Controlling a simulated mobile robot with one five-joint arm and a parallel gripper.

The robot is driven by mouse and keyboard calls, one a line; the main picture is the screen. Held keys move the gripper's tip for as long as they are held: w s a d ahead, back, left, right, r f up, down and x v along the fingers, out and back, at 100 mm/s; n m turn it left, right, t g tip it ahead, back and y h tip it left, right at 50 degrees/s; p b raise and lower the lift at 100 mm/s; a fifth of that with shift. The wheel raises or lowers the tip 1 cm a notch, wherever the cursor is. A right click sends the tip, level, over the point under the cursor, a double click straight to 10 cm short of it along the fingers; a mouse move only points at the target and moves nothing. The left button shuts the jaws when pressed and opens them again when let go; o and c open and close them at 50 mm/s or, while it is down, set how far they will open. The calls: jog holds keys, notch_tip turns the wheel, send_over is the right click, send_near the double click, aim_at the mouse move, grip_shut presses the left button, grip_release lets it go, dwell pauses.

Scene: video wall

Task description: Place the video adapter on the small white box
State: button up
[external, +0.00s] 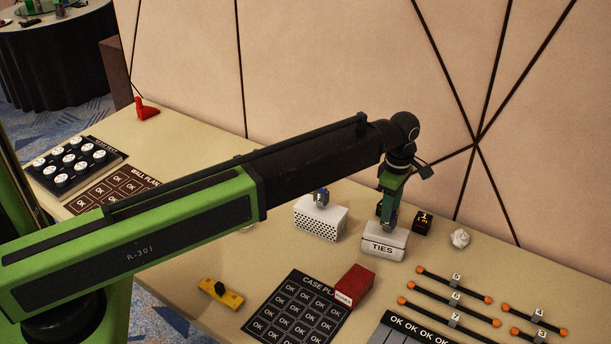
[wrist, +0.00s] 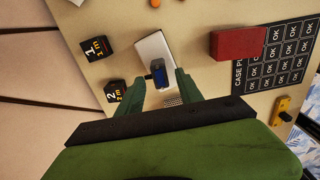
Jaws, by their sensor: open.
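The small white box (external: 384,243) marked TIES stands on the table, and my gripper (external: 390,225) points down right over it. The box also shows in the wrist view (wrist: 153,47). There, a small dark blue and black piece, which looks like the video adapter (wrist: 158,73), lies between my two green fingertips, over the near end of the white box. My gripper (wrist: 160,82) is open, with a finger on each side of the adapter. Whether the adapter rests fully on the box is hard to tell. In the external view the fingers largely hide it.
Black number blocks (external: 422,222) stand near the wall side. A red box (external: 355,285) lies in front, on the edge of the case plan mat (external: 300,306). Cables lie at right.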

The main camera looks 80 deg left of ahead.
notch_tip(320, 180, up, 9)
jog(key=p, duration=0.7)
jog(key=shift+f, duration=0.15)
jog(key=s+d+m, duration=1)
jog(key=d+m, duration=0.3)
jog(key=d, duration=0.1)
jog(key=s+d+m, duration=1)
jog(key=d+m, duration=0.4)
jog(key=shift+d, duration=0.25)
jog(key=shift+f, duration=0.15)
